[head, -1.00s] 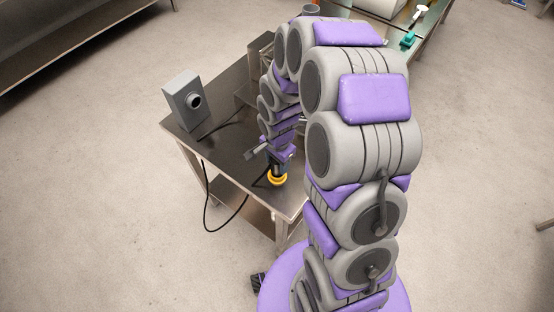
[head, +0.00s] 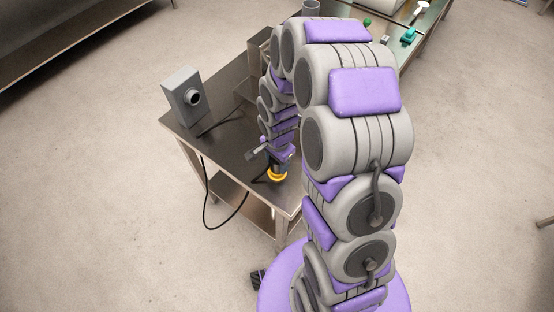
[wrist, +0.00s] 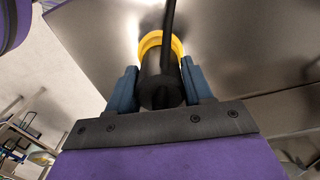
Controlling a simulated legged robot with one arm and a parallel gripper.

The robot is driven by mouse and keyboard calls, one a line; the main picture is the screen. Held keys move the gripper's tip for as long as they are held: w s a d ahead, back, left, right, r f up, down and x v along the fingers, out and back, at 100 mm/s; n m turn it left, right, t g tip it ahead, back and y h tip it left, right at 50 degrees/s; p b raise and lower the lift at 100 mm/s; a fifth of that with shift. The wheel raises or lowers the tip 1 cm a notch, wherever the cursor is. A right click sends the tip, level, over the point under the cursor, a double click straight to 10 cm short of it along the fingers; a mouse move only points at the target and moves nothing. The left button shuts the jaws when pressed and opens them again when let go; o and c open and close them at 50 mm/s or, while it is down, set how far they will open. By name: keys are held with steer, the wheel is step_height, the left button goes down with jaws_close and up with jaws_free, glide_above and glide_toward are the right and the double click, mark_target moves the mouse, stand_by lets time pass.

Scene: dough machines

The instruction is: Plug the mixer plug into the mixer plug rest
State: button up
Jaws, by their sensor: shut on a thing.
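The mixer plug (wrist: 160,88) is a black cylinder with a yellow ring and a black cable. My gripper (wrist: 160,76) is shut on it, with one blue-grey finger on each side of the black body. In the head view the plug's yellow ring (head: 277,177) shows below my gripper (head: 278,164), over the near end of the steel table. I cannot tell whether the ring touches the tabletop. A grey box (head: 180,92) with a round dark-rimmed socket on its face, which looks like the plug rest, stands at the table's left corner, apart from the plug.
The black cable (head: 207,200) hangs in a loop over the table's left edge. A metal machine (head: 257,55) stands behind my arm. Another table with small green items (head: 408,36) is at the upper right.

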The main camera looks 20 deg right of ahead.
stand_by(0.4)
steer(key=o, duration=1.7)
steer(key=shift+r, duration=0.15)
steer(key=shift+r, duration=0.35)
steer(key=shift+r+p, duration=0.85)
steer(key=shift+r, duration=0.9)
step_height(320, 180, up, 17)
steer(key=shift+r+p, duration=0.1)
steer(key=shift+p, duration=1)
steer(key=shift+w, duration=0.1)
